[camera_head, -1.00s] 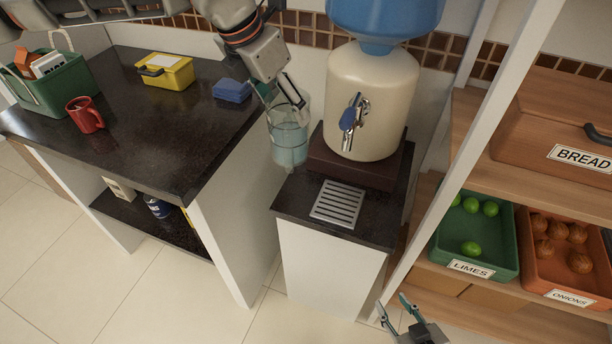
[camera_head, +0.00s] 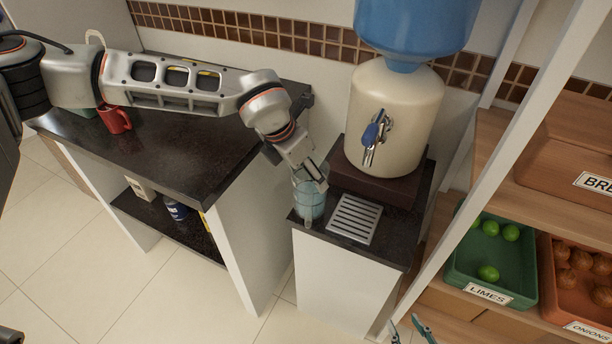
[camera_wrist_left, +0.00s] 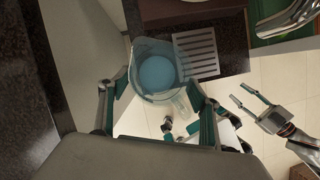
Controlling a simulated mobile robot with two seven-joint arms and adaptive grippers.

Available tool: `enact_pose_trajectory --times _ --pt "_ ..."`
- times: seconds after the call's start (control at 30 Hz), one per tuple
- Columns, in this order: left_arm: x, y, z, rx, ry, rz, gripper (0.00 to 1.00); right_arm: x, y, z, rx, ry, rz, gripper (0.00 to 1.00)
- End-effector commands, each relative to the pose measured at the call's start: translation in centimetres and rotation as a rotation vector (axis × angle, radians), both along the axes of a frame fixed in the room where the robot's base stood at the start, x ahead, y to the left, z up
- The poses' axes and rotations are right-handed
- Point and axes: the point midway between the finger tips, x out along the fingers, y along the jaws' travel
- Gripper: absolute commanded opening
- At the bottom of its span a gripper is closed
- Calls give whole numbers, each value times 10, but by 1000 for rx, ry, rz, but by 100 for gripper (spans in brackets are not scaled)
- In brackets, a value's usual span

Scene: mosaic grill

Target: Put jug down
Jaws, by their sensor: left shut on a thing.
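A clear jug (camera_head: 311,201) holding bluish water is gripped by my left gripper (camera_head: 316,178). It hangs at the front left corner of the small dark-topped stand (camera_head: 391,254), left of the metal drip grille (camera_head: 355,218). I cannot tell if its base touches the stand. In the left wrist view the jug (camera_wrist_left: 156,72) sits between the left gripper's fingers (camera_wrist_left: 155,115), beside the grille (camera_wrist_left: 196,52), with floor visible below its handle. My right gripper (camera_head: 410,332) is at the bottom edge, empty with its fingers apart; the left wrist view also shows it (camera_wrist_left: 250,103).
The water dispenser (camera_head: 394,115) with a blue bottle stands on the stand. A dark counter (camera_head: 165,150) with a red mug (camera_head: 115,119) is at left. A shelf with limes (camera_head: 489,262) and onions (camera_head: 580,280) is at right. A white post (camera_head: 490,170) stands between.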

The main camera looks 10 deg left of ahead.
Motion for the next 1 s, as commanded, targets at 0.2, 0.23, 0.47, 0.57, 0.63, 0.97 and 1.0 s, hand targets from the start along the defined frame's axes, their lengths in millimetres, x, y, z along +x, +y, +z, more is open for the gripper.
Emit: enact_pose_trajectory --times 0.2,0.23,0.47,0.57,0.63,0.97,1.0 --pt "1 -1 -14 -3 -4 -2 7 1 0 2 1 -4 0 36" --pt "1 -1 -14 -3 -4 -2 7 1 0 3 1 -4 0 36" --pt "1 -1 -16 -3 -3 -1 7 1 0 0 1 -3 0 36" --pt "0 0 -18 0 0 -1 76 0 0 -1 1 -2 0 36" --pt "0 0 -18 0 0 -1 79 0 0 -1 0 -1 0 36" --pt "0 0 -16 0 -1 -1 79 0 0 0 0 -1 1 36" --pt "0 0 -13 0 -1 -1 79 1 0 2 -1 -1 0 36"
